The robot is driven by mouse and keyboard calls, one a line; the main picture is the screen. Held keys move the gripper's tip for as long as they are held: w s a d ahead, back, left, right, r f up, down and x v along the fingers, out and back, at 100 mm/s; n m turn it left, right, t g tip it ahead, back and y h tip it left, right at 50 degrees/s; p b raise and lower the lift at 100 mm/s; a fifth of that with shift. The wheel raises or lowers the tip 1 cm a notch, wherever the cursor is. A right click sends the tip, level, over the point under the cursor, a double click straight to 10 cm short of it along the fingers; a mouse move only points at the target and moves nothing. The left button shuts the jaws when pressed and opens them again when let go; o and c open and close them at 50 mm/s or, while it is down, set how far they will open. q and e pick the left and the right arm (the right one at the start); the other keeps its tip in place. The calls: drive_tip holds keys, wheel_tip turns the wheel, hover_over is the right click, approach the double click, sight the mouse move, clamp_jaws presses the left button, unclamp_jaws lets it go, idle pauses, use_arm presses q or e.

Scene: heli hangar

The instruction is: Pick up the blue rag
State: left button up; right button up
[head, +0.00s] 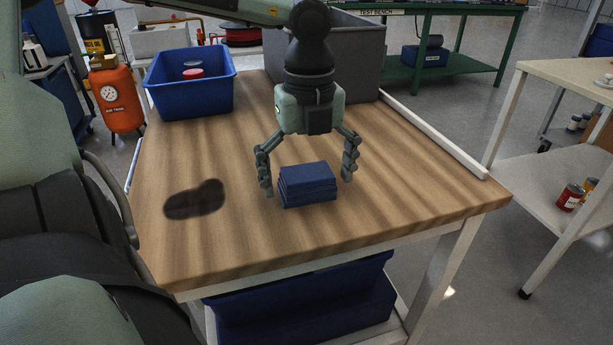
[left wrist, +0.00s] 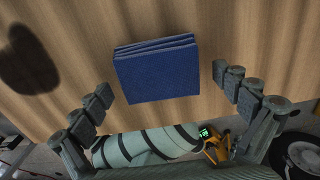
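The blue rag (head: 308,184) is a folded, layered stack lying flat on the wooden table (head: 410,200). My left gripper (head: 309,188) is open above the rag, with one finger on each side of it in the head view. In the left wrist view the rag (left wrist: 157,70) lies beyond and between the spread fingers of the gripper (left wrist: 161,92), and no finger visibly grips it. I cannot tell whether a fingertip touches the table. My right gripper is not in view.
A blue bin (head: 190,98) with a red-lidded item (head: 193,72) stands at the table's back left. A grey bin (head: 355,60) stands at the back right. A white rail (head: 430,136) runs along the right edge. The table around the rag is clear.

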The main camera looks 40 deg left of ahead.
sight(307, 172)
use_arm(q)
drive_tip(key=c, duration=1)
drive_tip(key=shift+r, duration=0.15)
drive_tip(key=shift+r, duration=0.35)
drive_tip(key=r, duration=0.3)
drive_tip(key=shift+w+a+r, duration=0.25)
drive_tip(key=shift+a+r, duration=0.15)
drive_tip(key=w+a+r, duration=0.5)
drive_tip(key=a+r, duration=0.1)
drive_tip(key=a, duration=0.3)
drive_tip(key=shift+a+r+p, duration=0.15)
drive_tip(key=shift+a+p, duration=0.15)
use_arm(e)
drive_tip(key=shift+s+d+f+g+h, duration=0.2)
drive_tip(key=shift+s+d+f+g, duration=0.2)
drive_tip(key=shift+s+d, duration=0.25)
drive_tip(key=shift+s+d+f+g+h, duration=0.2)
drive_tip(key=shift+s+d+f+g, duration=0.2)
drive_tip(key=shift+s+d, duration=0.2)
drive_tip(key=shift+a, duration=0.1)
